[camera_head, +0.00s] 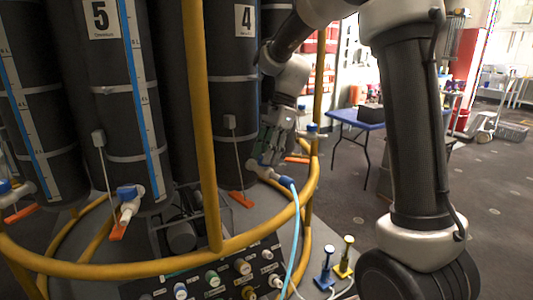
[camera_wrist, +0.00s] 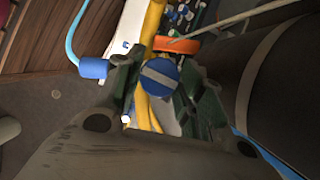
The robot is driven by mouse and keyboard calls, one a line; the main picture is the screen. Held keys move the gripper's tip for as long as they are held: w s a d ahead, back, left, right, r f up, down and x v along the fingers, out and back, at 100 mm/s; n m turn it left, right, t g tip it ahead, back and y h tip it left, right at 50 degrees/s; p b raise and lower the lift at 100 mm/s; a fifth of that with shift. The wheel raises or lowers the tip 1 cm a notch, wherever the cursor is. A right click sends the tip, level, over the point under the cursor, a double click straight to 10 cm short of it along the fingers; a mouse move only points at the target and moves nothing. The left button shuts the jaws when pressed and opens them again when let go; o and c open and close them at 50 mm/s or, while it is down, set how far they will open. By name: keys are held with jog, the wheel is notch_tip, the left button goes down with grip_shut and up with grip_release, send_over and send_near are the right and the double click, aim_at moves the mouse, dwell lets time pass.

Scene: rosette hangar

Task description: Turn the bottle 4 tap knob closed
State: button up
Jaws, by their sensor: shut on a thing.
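Bottle 4 (camera_head: 232,80) is a tall dark cylinder with a white "4" label at the top centre of the head view. Its tap knob (camera_wrist: 158,77) shows in the wrist view as a round blue cap with a pale bar running across it at a slant. My gripper (camera_wrist: 160,82) has a finger on each side of the knob and is shut on it. In the head view my gripper (camera_head: 268,155) is at the lower right of bottle 4 and hides the knob. A pale tap outlet with a blue hose end (camera_head: 286,181) shows just below it.
A yellow rail (camera_head: 205,120) stands in front of the bottles and curves around below them. Bottle 5 (camera_head: 115,80) is to the left, with its own blue tap (camera_head: 128,193) and orange tag. A light-blue hose (camera_head: 297,225) hangs below my gripper. A blue table (camera_head: 358,117) stands behind.

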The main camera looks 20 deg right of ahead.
jog(key=m+t, duration=0.1)
jog(key=m, duration=0.2)
jog(key=m+t, duration=0.1)
jog(key=m, duration=0.2)
jog(key=shift+s+m+t, duration=0.15)
jog(key=shift+m+t, duration=0.25)
jog(key=m+t, duration=0.1)
jog(key=m, duration=0.2)
jog(key=shift+m+h, duration=0.3)
jog(key=shift+s+a+m+t+h, duration=0.1)
jog(key=shift+m+t+h, duration=0.45)
jog(key=shift+m, duration=1.35)
jog(key=o, duration=1)
jog(key=shift+r, duration=0.15)
jog(key=v, duration=1.1)
jog(key=shift+s+r, duration=0.2)
jog(key=shift+r, duration=0.15)
